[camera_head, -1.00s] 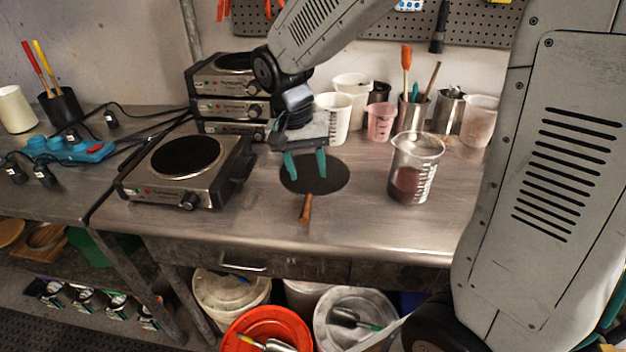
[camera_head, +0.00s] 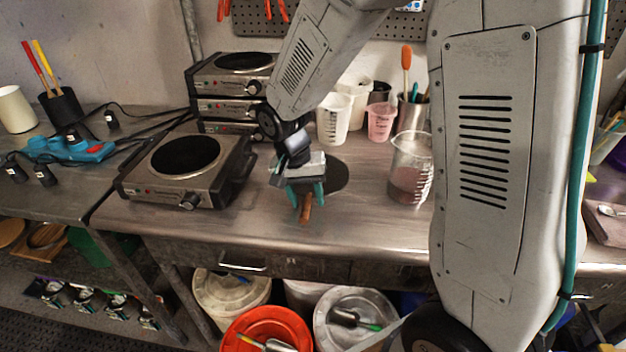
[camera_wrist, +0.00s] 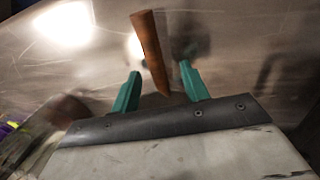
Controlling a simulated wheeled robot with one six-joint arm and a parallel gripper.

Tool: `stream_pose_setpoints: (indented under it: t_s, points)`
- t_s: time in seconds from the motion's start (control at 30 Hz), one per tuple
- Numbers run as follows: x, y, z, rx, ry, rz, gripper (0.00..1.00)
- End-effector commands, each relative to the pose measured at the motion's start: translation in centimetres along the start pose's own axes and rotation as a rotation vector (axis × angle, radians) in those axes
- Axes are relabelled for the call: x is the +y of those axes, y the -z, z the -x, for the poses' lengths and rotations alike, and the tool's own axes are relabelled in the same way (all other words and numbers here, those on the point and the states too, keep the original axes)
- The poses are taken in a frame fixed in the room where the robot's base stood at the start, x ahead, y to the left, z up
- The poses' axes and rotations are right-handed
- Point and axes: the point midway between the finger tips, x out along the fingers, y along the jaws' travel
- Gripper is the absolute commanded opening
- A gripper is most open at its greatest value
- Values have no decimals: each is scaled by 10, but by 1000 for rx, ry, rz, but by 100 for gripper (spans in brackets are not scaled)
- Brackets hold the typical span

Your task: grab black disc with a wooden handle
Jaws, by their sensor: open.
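The black disc (camera_head: 335,177) lies flat on the metal worktop in the head view, partly hidden behind my gripper. Its wooden handle (camera_head: 306,211) points toward the table's front edge. My gripper (camera_head: 307,204) is open above the handle, its teal fingers pointing down on either side of it. In the wrist view the handle (camera_wrist: 149,50) shows between the two teal fingertips of my gripper (camera_wrist: 160,82), with gaps on both sides. The disc is out of sight in the wrist view. I cannot tell the fingers' exact height above the worktop.
A hot plate (camera_head: 187,165) stands left of my gripper, and stacked units (camera_head: 232,85) stand behind it. A glass beaker (camera_head: 408,170) is to the right, partly hidden by my arm. Cups (camera_head: 333,118) line the back. The worktop between the handle and front edge is clear.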

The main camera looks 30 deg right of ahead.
Motion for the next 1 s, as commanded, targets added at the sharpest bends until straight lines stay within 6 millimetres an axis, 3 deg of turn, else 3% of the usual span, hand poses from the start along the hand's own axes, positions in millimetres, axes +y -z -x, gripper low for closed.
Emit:
stream_pose_setpoints:
  t_s: [0.1, 0.27, 0.63, 1.0]
  points:
    - [0, 0, 0, 0, 0, 0, 42]
    - [0, 0, 1, 0, 0, 0, 0]
    - [1, 1, 7, 3, 2, -1, 0]
    - [14, 1, 74, 4, 3, -1, 0]
